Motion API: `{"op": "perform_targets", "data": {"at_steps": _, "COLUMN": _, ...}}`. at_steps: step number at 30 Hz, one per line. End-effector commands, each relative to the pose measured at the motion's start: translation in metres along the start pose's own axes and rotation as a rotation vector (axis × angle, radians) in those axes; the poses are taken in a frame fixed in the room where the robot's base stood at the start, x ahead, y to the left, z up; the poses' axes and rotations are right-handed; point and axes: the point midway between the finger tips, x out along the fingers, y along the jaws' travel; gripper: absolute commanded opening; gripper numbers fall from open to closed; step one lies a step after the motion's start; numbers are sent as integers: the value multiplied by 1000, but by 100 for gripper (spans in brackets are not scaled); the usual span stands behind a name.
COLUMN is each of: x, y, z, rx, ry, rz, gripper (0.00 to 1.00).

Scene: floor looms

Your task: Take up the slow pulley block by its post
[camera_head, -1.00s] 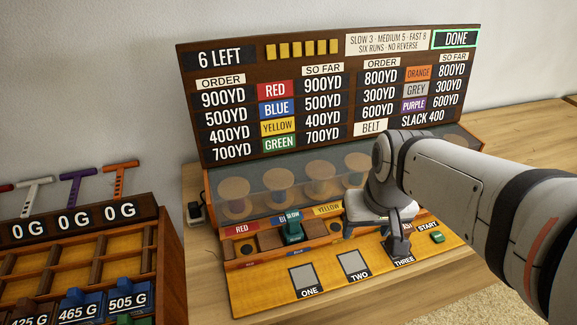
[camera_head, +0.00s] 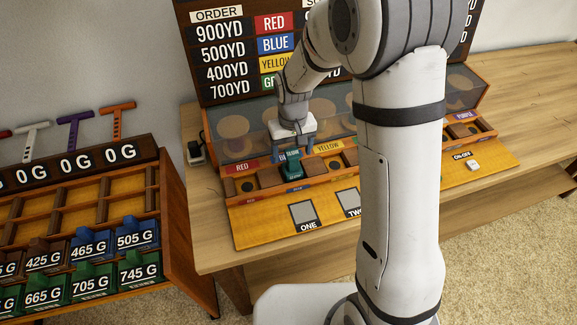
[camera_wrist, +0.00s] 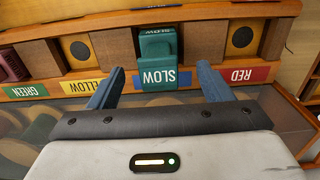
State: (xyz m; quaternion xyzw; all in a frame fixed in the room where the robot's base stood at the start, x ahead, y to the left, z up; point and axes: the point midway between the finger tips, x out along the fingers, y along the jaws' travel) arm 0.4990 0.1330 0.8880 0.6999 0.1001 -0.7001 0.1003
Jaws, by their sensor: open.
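The slow pulley block (camera_head: 293,164) is teal-green with a SLOW label. It sits upright in the bay marked blue on the loom's front ledge. My gripper (camera_head: 296,146) is above and just behind the block in the head view. In the wrist view my gripper (camera_wrist: 160,72) is open, its two blue fingers apart on either side of the block in the picture. I cannot tell their height against the post.
Empty bays with dark round holes flank the block, above the red (camera_wrist: 241,75) and yellow (camera_wrist: 84,86) labels. A clear cover over spools (camera_head: 235,128) stands behind. Flat pads ONE (camera_head: 303,213) and TWO lie in front. A rack of weights (camera_head: 130,234) stands at left.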

Motion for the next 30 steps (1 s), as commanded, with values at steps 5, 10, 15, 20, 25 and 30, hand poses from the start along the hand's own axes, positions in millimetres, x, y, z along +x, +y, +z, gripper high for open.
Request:
{"op": "perform_targets", "data": {"at_steps": 5, "x": 21, "y": 0, "z": 3, "rx": 1, "ry": -4, "rz": 0, "gripper": 73}}
{"op": "perform_targets", "data": {"at_steps": 10, "x": 47, "y": 0, "z": 5, "rx": 2, "ry": -4, "rz": 0, "gripper": 73}}
{"op": "perform_targets", "data": {"at_steps": 15, "x": 62, "y": 0, "z": 5, "rx": 2, "ry": -1, "rz": 0, "gripper": 73}}
{"op": "perform_targets", "data": {"at_steps": 20, "x": 62, "y": 1, "z": 5, "rx": 3, "ry": 0, "rz": 0, "gripper": 73}}
{"op": "perform_targets", "data": {"at_steps": 25, "x": 62, "y": 1, "z": 5, "rx": 3, "ry": 0, "rz": 0, "gripper": 65}}
{"op": "perform_targets", "data": {"at_steps": 30, "x": 62, "y": 1, "z": 5, "rx": 3, "ry": 0, "rz": 0, "gripper": 51}}
